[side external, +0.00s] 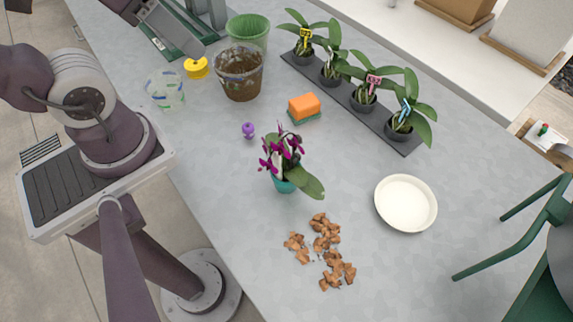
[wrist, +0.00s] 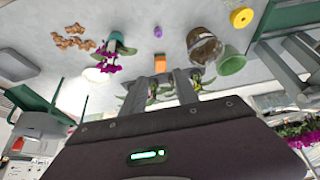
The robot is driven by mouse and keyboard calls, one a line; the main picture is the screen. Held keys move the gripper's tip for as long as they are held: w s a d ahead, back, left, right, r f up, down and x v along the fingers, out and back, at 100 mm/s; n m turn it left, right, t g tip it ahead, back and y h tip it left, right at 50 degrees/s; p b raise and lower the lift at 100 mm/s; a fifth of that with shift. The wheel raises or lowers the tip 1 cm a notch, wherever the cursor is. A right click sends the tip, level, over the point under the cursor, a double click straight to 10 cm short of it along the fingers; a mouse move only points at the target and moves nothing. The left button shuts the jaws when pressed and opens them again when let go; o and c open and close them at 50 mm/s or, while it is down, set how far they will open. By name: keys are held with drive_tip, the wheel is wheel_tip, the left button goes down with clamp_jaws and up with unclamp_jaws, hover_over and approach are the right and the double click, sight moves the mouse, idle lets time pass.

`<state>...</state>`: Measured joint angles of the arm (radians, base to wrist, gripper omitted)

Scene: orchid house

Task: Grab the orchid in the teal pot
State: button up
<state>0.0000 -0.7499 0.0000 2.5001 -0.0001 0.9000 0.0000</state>
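The orchid with magenta flowers (side external: 283,150) stands in a small teal pot (side external: 284,185) on the grey table, near the middle in the side external view. One broad leaf reaches to the lower right. In the wrist view the teal pot (wrist: 115,37) is upper left, with its flowers (wrist: 108,62) below it. My gripper (wrist: 172,76) shows two grey fingers with a gap between them and nothing held. It is well apart from the orchid. In the side external view I cannot make out its fingertips at the upper left.
Bark chips (side external: 325,245) and a white saucer (side external: 405,203) lie near the orchid. A purple object (side external: 248,130) and an orange sponge (side external: 303,106) lie behind it. A dark tray (side external: 342,94) holds several potted plants. A brown-filled pot (side external: 240,75) and green pot (side external: 250,30) stand farther back.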

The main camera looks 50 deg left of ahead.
drive_tip(key=shift+c, duration=0.5)
drive_tip(key=m+g, duration=0.1)
drive_tip(key=g, duration=0.4)
hover_over(287, 136)
drive_tip(key=a, duration=0.3)
wheel_tip(287, 136, down, 8)
drive_tip(key=shift+s+d+f+g, duration=0.15)
drive_tip(key=shift+d+f, duration=0.35)
drive_tip(key=shift+d, duration=0.1)
drive_tip(key=shift+s+d+f+g, duration=0.15)
drive_tip(key=shift+d+f, duration=0.35)
drive_tip(key=shift+d, duration=0.1)
drive_tip(key=f, duration=0.6)
drive_tip(key=shift+w+d+f, duration=0.2)
drive_tip(key=shift+w+f, duration=0.15)
drive_tip(key=shift+w, duration=0.05)
clamp_jaws()
